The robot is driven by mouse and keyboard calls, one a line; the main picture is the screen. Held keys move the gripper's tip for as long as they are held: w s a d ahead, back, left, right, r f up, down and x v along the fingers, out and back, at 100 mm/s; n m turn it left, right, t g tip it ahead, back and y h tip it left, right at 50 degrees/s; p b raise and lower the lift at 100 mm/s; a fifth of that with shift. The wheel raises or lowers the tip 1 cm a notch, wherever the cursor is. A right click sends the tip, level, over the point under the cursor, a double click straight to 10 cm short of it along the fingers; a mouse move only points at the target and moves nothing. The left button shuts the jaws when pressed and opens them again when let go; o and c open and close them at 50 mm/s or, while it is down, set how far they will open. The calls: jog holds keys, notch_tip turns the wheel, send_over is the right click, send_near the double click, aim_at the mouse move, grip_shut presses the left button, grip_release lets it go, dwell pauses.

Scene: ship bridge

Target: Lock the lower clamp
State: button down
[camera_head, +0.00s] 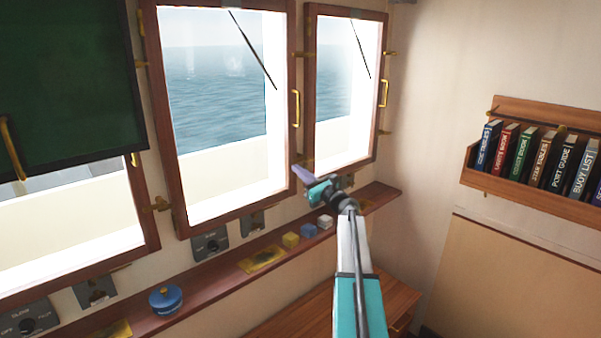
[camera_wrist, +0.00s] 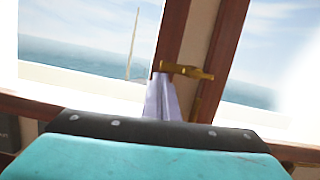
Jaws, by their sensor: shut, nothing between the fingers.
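The lower clamp is a small brass piece on the wooden post between the middle and right windows. In the wrist view the clamp (camera_wrist: 188,71) lies roughly level across the post, just above and right of my fingertips. In the head view the clamp (camera_head: 305,160) shows just above my gripper (camera_head: 297,171), partly close behind it. My gripper (camera_wrist: 161,78) is shut and empty, its pale fingers pointing at the post. I cannot tell whether the fingertips touch the clamp. The upper clamp (camera_head: 303,54) sits higher on the same post.
A wooden ledge (camera_head: 215,275) runs below the windows, with a blue round pot (camera_head: 165,298) and small blocks on it. A brass handle (camera_head: 295,108) is on the middle window's frame. A bookshelf (camera_head: 540,185) hangs on the right wall.

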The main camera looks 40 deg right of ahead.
jog(key=shift+f, duration=0.15)
notch_tip(320, 180, down, 4)
jog(key=b, duration=0.3)
jog(key=a+b+v, duration=0.1)
jog(key=b+v, duration=0.2)
jog(key=v, duration=0.7)
jog(key=shift+d, duration=0.45)
